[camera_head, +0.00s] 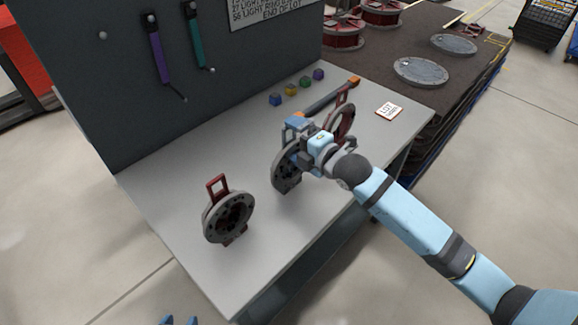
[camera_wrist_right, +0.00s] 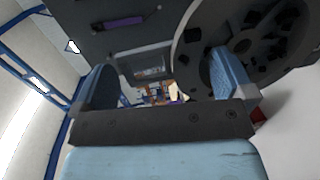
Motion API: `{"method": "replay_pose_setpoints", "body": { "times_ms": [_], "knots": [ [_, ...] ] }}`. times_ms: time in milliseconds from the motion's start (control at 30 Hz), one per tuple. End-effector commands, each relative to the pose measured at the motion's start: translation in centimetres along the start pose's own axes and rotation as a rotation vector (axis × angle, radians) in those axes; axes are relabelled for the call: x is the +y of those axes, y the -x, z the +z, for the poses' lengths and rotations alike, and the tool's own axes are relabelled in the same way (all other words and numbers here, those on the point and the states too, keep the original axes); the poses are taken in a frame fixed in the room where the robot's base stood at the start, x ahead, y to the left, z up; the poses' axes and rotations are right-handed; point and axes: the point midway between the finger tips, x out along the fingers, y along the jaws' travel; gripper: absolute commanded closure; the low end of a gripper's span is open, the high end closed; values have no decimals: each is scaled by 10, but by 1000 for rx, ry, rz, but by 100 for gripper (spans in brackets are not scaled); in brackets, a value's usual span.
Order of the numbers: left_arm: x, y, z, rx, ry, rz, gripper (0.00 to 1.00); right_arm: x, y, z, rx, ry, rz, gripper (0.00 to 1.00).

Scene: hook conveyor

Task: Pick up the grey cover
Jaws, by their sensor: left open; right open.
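A grey round cover (camera_head: 284,178) with dark holes stands upright on the bench, partly hidden behind my right gripper (camera_head: 296,124). In the right wrist view the grey disc (camera_wrist_right: 283,38) fills the upper right, partly behind the right-hand finger. My right gripper (camera_wrist_right: 165,85) is open, with no part clearly held between its fingers. I cannot tell whether it touches the disc. My left gripper (camera_head: 180,321) shows only as blue fingertips at the bottom edge, away from the bench parts, and is open.
A grey disc with a red handle (camera_head: 228,216) stands at the bench's front left. A red-handled ring (camera_head: 342,120) stands behind my right arm. Small coloured blocks (camera_head: 291,90) and a label card (camera_head: 389,110) lie farther back. Two flat grey discs (camera_head: 421,71) lie on the dark surface behind.

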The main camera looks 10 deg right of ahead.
Motion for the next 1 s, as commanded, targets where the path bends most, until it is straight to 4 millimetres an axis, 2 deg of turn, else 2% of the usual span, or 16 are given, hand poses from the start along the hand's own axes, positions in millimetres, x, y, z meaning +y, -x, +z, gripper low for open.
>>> {"method": "replay_pose_setpoints", "body": {
  "times_ms": [33,333,733,867,1000],
  "knots": [
    [1,0,0,0,2,1,50,0,0,0,0,0,0,2],
    [2,0,0,1,4,1,50,0,0,0,0,0,-1,71],
    [-1,1,0,-1,-4,1,50,8,1,1,0,2,2,72],
    [-2,2,-1,-1,-8,0,50,23,3,1,1,3,5,72],
    [-2,3,-2,1,-9,0,50,49,7,1,1,4,5,72]
  ]
}}
